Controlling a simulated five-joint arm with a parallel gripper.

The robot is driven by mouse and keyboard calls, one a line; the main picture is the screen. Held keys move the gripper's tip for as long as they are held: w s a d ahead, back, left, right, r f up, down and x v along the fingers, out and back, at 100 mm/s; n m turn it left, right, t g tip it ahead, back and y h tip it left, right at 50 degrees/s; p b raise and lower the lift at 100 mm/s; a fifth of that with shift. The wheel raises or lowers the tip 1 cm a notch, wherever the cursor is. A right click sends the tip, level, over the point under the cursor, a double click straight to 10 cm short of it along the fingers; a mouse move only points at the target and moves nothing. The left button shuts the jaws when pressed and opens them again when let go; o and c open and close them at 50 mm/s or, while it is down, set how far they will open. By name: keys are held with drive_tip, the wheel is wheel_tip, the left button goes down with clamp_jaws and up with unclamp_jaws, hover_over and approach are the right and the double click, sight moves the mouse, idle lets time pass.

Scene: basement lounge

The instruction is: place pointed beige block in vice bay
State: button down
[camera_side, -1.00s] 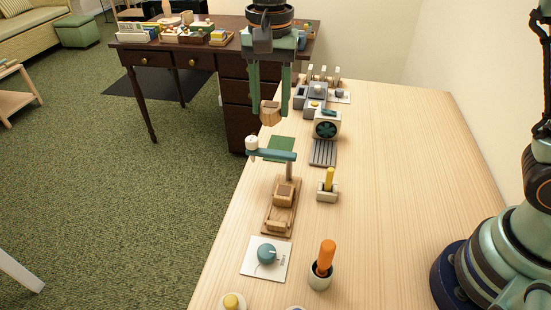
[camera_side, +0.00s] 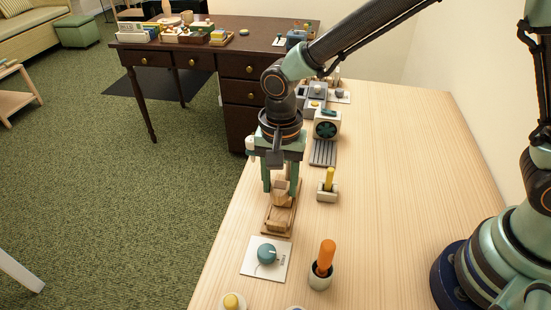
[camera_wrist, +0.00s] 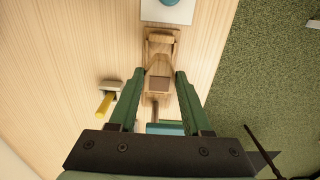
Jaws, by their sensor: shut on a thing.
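The pointed beige block (camera_side: 280,187) is between the fingers of my gripper (camera_side: 281,190) in the side view. My gripper is shut on it and points straight down. The block is over the middle of the wooden vice (camera_side: 271,231), at the vice bay. I cannot tell whether it touches the bay or hangs just above it. In the wrist view the block (camera_wrist: 158,84) shows as a brown square face between the green fingers, in line with the vice (camera_wrist: 160,48). My gripper hides the vice's back part and most of its teal arm.
A white card with a teal knob (camera_side: 267,253) lies in front of the vice. A holder with a yellow peg (camera_side: 328,186) stands to its right. An orange-handled tool in a cup (camera_side: 322,264) is at front right. The table's right side is clear.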

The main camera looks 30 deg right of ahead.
sight(280, 186)
drive_tip(key=shift+f, duration=3.3)
drive_tip(key=shift+c, duration=1.8)
unclamp_jaws()
drive_tip(key=shift+f, duration=0.15)
wheel_tip(280, 186, up, 12)
drive_tip(key=shift+r, duration=0.2)
drive_tip(key=s+d+r+n+t, duration=0.2)
drive_tip(key=s+d+r+n, duration=0.1)
drive_tip(key=d, duration=0.7)
drive_tip(key=s+d+r+n+t, duration=0.3)
drive_tip(key=d+r+n, duration=0.3)
drive_tip(key=d, duration=0.5)
drive_tip(key=shift+s+r+t, duration=0.15)
drive_tip(key=shift+r+t, duration=0.15)
drive_tip(key=shift+r, duration=0.65)
